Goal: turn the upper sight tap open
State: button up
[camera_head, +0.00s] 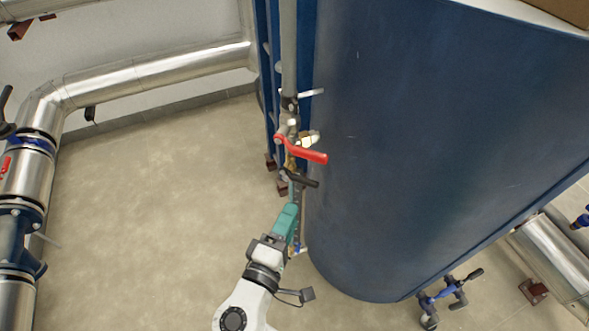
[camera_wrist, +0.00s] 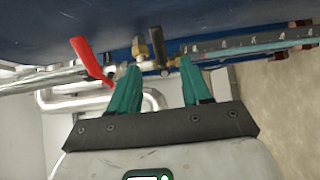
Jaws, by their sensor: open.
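The upper sight tap appears to be the brass tap with a short black lever (camera_head: 303,181) beside the big blue tank. In the wrist view, the black lever (camera_wrist: 163,51) shows at the end of a scaled sight gauge (camera_wrist: 250,42). My gripper (camera_head: 292,203), with teal fingers, points up toward this tap from just below it in the head view. In the wrist view, my gripper (camera_wrist: 160,75) is open, and the lever appears between and beyond its fingertips. I cannot tell whether a finger touches it. The fingers partly hide the pipework behind.
A red lever (camera_head: 302,152) sits close above the black one; it also shows in the wrist view (camera_wrist: 90,58). The blue tank (camera_head: 430,150) stands right beside the taps. Silver pipes (camera_head: 150,75) run at the left. The floor (camera_head: 150,200) left is clear.

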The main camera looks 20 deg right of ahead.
aim_at(305, 185)
jog(key=x, duration=1)
jog(key=shift+w+d, duration=0.25)
jog(key=shift+w, duration=0.05)
jog(key=shift+c, duration=0.3)
grip_shut()
